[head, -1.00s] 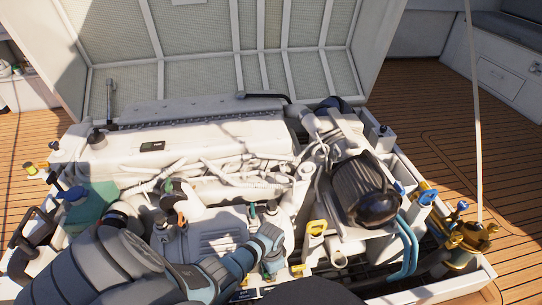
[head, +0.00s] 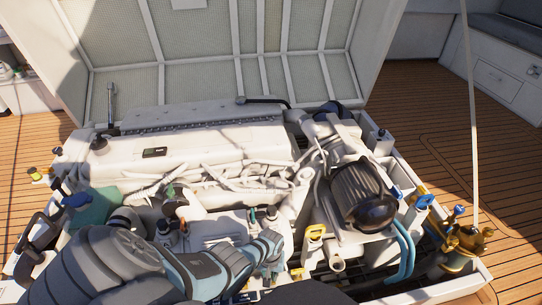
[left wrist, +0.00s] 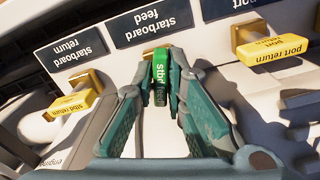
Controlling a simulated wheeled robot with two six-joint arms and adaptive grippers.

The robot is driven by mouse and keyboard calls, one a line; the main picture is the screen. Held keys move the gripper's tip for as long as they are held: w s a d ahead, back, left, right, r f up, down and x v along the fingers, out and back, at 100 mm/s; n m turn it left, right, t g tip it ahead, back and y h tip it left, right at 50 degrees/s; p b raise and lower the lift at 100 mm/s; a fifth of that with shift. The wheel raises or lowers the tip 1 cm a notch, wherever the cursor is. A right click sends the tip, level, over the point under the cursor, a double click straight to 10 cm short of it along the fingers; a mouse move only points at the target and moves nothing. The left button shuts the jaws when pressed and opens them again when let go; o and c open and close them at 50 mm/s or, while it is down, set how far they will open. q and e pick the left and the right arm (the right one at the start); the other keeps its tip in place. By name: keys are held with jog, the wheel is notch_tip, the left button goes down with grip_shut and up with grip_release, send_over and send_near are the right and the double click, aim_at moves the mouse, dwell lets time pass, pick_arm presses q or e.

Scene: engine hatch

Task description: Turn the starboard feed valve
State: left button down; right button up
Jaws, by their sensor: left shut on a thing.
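The starboard feed valve's green handle (left wrist: 160,78), marked "stbd feed", stands below the black "starboard feed" label (left wrist: 150,22) in the left wrist view. My left gripper (left wrist: 164,72) is shut on this handle, one finger on each side. The handle points toward the wrist camera, and its lower end is partly between the fingers. In the head view my left gripper (head: 270,262) reaches down at the front of the engine, and the handle cannot be made out there. My right gripper is not in view.
The yellow "stbd return" handle (left wrist: 73,105) is on the left and the yellow "port return" handle (left wrist: 272,49) on the right of the green one. The white engine (head: 200,150) and its dark ribbed filter (head: 358,185) fill the bay. Blue hoses (head: 405,245) run at the right.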

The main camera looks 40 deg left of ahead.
pick_arm(q)
jog(key=shift+s+a+n, duration=0.1)
jog(key=shift+s+n, duration=0.05)
jog(key=shift+n, duration=0.7)
jog(key=shift+s+a+n, duration=0.1)
jog(key=shift+n, duration=0.75)
jog(key=c, duration=1.9)
grip_release()
jog(key=shift+f, duration=0.1)
jog(key=shift+w+r, duration=0.15)
jog(key=shift+r, duration=0.5)
jog(key=r, duration=1.1)
jog(key=shift+d, duration=0.2)
